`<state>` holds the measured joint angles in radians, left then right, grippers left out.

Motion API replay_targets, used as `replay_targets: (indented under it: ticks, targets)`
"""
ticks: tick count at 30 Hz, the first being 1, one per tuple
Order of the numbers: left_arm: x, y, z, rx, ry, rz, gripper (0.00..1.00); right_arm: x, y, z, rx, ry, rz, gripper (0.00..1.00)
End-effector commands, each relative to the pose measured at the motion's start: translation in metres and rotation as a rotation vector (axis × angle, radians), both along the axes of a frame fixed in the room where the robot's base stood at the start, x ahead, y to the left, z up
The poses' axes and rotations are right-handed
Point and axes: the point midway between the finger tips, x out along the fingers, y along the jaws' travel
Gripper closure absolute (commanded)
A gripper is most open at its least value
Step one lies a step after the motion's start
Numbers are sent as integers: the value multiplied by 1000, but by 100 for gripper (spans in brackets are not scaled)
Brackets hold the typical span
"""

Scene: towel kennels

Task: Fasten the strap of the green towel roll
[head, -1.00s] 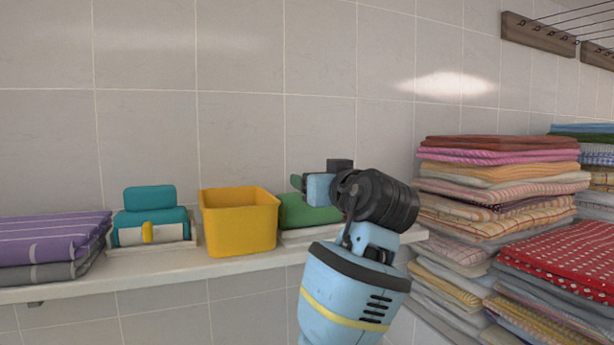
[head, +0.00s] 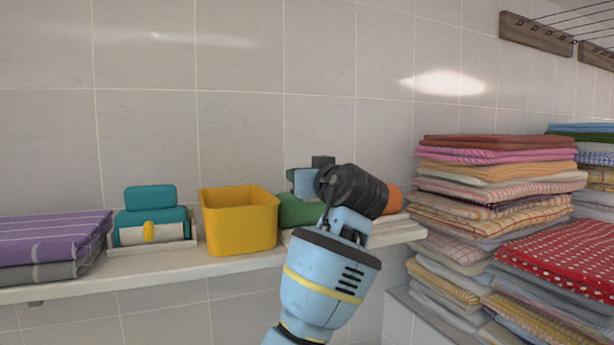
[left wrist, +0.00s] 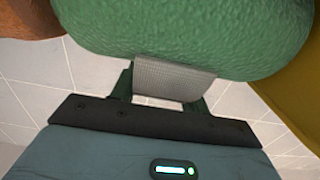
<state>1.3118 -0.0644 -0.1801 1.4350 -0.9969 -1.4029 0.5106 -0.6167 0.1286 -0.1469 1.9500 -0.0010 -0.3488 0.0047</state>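The green towel roll (head: 297,210) lies on the shelf, right of the yellow bin, partly hidden by my left arm. In the left wrist view the roll (left wrist: 190,28) fills the top, close to the camera. Its grey strap (left wrist: 175,78) shows as a short flap on the side facing my gripper. My left gripper (left wrist: 160,101) has its fingers apart, with a gap between them, one near each edge of the flap. The flap covers the fingertips, so contact cannot be told. In the head view the gripper (head: 303,184) is at the roll. My right gripper is out of view.
The yellow bin (head: 240,222) stands left of the roll, and an orange roll (head: 393,199) lies to its right. A teal item in a tray (head: 151,218) and purple towels (head: 52,238) are farther left. Folded towel stacks (head: 495,195) rise at right.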

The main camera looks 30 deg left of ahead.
Motion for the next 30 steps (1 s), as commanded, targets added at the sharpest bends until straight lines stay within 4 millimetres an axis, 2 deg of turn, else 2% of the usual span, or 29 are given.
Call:
replay_targets:
  ticks: [1, 3, 8, 21, 30]
  targets:
    - [0, 0, 0, 0, 0, 0, 69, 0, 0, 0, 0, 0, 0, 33]
    - [0, 0, 0, 0, 0, 0, 78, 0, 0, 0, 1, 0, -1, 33]
    - [1, 1, -1, -29, 21, 0, 78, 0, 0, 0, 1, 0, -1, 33]
    - [10, 12, -23, -348, 296, -1, 78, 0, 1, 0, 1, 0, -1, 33]
    - [11, 12, -26, -380, 324, -1, 78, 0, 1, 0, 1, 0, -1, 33]
